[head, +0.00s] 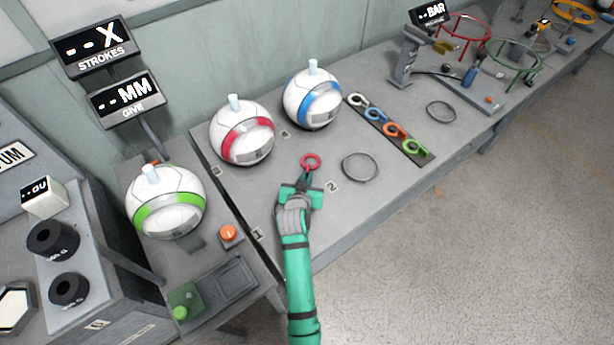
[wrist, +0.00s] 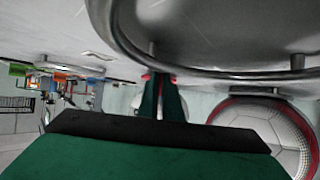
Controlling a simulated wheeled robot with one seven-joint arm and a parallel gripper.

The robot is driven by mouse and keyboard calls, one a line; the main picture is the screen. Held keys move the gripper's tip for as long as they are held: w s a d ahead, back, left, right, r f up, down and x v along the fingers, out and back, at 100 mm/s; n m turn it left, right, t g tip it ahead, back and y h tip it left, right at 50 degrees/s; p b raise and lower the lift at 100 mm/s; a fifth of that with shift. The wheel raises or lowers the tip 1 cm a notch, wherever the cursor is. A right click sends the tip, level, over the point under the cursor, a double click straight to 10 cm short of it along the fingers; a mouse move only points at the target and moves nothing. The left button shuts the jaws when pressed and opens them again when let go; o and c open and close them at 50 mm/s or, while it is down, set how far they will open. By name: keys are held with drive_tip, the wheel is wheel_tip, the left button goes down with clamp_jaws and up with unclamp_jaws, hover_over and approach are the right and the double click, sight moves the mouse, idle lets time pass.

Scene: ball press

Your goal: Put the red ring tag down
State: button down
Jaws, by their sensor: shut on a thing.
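The red ring tag (head: 311,160) is at the tip of my gripper (head: 306,179), over the grey bench (head: 240,190) between the red-banded ball and a grey ring. My gripper is shut on the tag. In the wrist view the two green fingers of my gripper (wrist: 162,82) are close together, with small red bits of the tag (wrist: 146,76) at their tips. Most of the tag is hidden there. I cannot tell whether the tag touches the bench.
A red-banded ball (head: 242,150) and a blue-banded ball (head: 312,105) stand behind. A grey ring (head: 360,180) lies to the right. A dark strip (head: 380,117) holds white, blue, orange and green tags. A green-banded ball (head: 166,215) stands left. Bare bench lies around the gripper.

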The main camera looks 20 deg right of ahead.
drive_tip(key=shift+a+f, duration=0.1)
drive_tip(key=shift+f, duration=0.15)
drive_tip(key=c, duration=1.9)
unclamp_jaws()
drive_tip(key=shift+c, duration=0.2)
drive_tip(key=shift+w+f, duration=0.1)
drive_tip(key=shift+a, duration=0.2)
drive_tip(key=shift+d+f, duration=0.1)
